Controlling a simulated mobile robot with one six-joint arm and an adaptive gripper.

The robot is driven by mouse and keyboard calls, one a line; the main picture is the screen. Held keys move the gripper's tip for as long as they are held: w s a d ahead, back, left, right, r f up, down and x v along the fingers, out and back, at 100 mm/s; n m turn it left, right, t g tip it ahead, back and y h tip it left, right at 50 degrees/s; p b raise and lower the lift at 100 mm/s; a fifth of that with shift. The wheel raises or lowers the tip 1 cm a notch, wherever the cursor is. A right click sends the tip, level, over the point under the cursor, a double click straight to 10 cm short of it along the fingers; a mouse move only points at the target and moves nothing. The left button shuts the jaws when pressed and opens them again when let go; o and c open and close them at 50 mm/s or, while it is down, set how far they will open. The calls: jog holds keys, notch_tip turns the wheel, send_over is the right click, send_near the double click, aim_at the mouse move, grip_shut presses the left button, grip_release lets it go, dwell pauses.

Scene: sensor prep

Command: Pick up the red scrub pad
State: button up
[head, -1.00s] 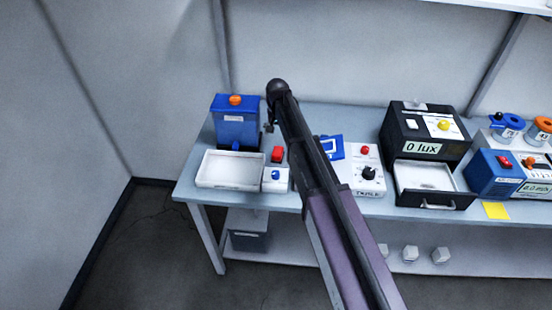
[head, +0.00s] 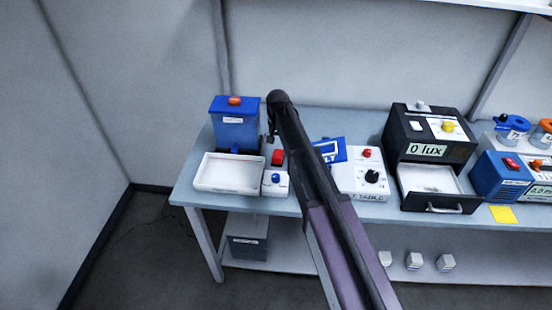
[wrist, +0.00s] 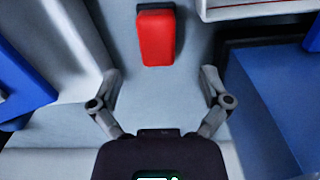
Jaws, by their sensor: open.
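My gripper (wrist: 160,73) is open and empty. Its two fingertips are spread apart wider than the pad, and the pad shows beyond them, not between them. In the head view my gripper is mostly hidden behind my arm, near the blue container.
A white tray (head: 228,187) and a blue container (head: 236,128) stand left of the pad. A white box with a blue knob (head: 275,189) is close to it. A blue-and-white device (head: 348,180) and a black lux box (head: 425,170) stand to the right.

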aim_at(278, 154)
jog(key=shift+f, duration=0.1)
jog(key=shift+s+d+f+b, duration=0.1)
jog(key=shift+d+f+b, duration=0.05)
jog(key=shift+f+b, duration=2.4)
jog(key=shift+r, duration=0.1)
jog(key=c, duration=1.2)
